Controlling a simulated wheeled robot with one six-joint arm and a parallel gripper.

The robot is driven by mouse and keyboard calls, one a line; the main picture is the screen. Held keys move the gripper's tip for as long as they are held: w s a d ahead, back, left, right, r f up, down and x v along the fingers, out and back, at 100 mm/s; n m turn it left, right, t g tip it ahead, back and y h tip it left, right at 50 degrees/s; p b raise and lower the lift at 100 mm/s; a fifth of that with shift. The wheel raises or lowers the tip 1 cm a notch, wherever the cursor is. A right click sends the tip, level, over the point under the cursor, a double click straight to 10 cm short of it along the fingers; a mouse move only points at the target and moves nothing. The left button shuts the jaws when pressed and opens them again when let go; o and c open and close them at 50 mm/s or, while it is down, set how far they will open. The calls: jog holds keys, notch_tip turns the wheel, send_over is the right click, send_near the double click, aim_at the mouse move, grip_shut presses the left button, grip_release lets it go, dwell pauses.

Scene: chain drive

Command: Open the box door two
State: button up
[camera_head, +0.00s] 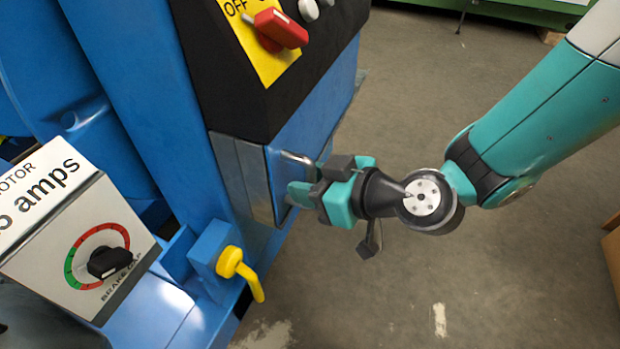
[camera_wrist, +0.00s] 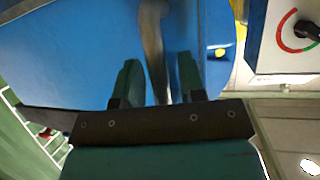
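The blue box door (camera_head: 303,130) is on the side of the blue machine, below its black control panel. A silver bar handle (camera_head: 297,158) stands out from the door. My gripper (camera_head: 308,184) is right at this handle, its fingers pointing toward the door. In the wrist view the blue door (camera_wrist: 75,62) fills much of the picture, and the handle (camera_wrist: 154,45) runs down between the two green fingers. The fingers are apart, with a small gap visible beside the bar. The door looks closed or nearly so; its edge is partly hidden by my gripper.
A red switch (camera_head: 281,28) sits on a yellow plate above the door. A yellow lever (camera_head: 240,270) sticks out below left. A dial box (camera_head: 85,240) with a black knob stands at left. The grey floor (camera_head: 450,270) at right is mostly clear.

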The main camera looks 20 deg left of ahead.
grip_shut()
jog(key=shift+w, duration=0.15)
